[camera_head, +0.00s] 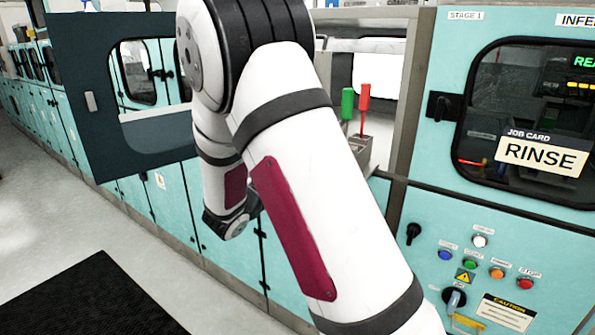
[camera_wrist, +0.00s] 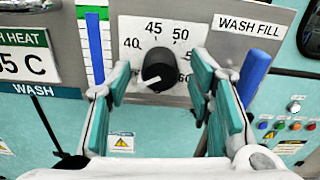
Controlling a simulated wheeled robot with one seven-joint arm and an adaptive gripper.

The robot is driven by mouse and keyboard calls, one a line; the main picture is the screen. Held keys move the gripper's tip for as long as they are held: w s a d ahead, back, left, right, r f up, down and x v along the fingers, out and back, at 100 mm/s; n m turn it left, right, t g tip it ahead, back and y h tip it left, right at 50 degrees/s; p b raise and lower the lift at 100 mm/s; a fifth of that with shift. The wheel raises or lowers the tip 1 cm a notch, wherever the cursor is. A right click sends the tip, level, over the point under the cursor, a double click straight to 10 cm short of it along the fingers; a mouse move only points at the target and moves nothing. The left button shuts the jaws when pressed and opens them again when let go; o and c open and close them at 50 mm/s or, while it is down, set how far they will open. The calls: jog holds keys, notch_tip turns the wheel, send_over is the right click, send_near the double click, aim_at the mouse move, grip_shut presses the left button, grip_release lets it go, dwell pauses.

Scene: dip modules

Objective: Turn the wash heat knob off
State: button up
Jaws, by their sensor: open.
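The wash heat knob (camera_wrist: 158,70) is a round black dial with a white pointer line, seen in the wrist view on a grey panel. Its pointer aims to the lower left, below the 40 mark. The white dial plate (camera_wrist: 133,27) shows 40, 45, 50 and 60. My gripper (camera_wrist: 160,78) is open, with one teal finger on each side of the knob in the picture. I see no contact, and the depth gap is unclear. A sign with a green "HEAT" header (camera_wrist: 30,62) is at the left. In the head view my arm hides the knob and gripper.
A blue handle (camera_wrist: 254,76) stands right of the gripper, below the WASH FILL label (camera_wrist: 248,25). A striped gauge (camera_wrist: 95,45) is left of the knob. In the head view, green (camera_head: 347,103) and red (camera_head: 364,97) handles and an open dark door (camera_head: 82,110) flank my arm.

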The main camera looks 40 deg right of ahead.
jog(key=v, duration=1.2)
